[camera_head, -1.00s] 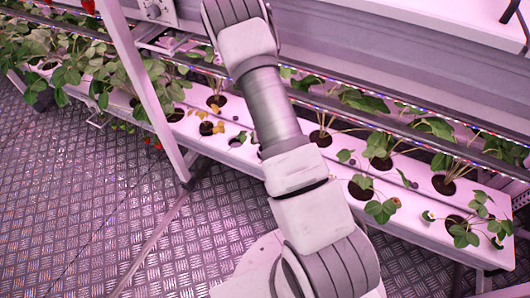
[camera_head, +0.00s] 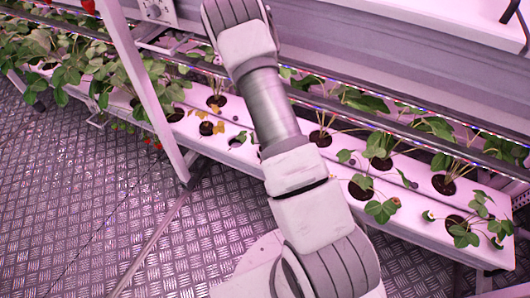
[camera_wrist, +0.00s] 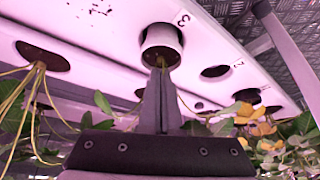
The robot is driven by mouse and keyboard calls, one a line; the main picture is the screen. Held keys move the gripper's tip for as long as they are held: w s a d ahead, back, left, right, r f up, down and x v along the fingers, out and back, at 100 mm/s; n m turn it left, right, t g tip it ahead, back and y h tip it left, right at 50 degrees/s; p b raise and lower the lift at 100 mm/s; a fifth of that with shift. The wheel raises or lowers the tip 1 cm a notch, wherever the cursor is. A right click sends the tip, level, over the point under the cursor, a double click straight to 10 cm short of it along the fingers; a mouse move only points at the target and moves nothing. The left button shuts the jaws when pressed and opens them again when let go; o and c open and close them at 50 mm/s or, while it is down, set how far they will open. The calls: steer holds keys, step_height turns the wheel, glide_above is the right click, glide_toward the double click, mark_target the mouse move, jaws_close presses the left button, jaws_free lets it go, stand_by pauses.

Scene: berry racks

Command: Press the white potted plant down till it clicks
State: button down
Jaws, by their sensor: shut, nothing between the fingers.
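In the wrist view the white pot (camera_wrist: 163,38) sits in a hole of the white rack panel, beside a printed 3. Part of its pale wall shows outside the dark hole. Its brown opening faces my gripper. My gripper (camera_wrist: 161,72) is shut and empty, with its fingertips at the pot's opening; I cannot tell whether they touch it. The fingers hide part of the pot, and I cannot make out its plant clearly. In the head view my arm hides both the gripper and this pot.
In the wrist view, an empty-looking hole (camera_wrist: 215,71) and a plant with yellowed leaves (camera_wrist: 258,128) are at right, with a stemmed plant (camera_wrist: 36,75) at left. In the head view, a white post (camera_head: 145,85) stands left of my arm.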

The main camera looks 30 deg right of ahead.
steer(key=shift+f, duration=0.6)
steer(key=shift+r, duration=0.15)
steer(key=shift+r+p, duration=1.95)
steer(key=shift+r, duration=1)
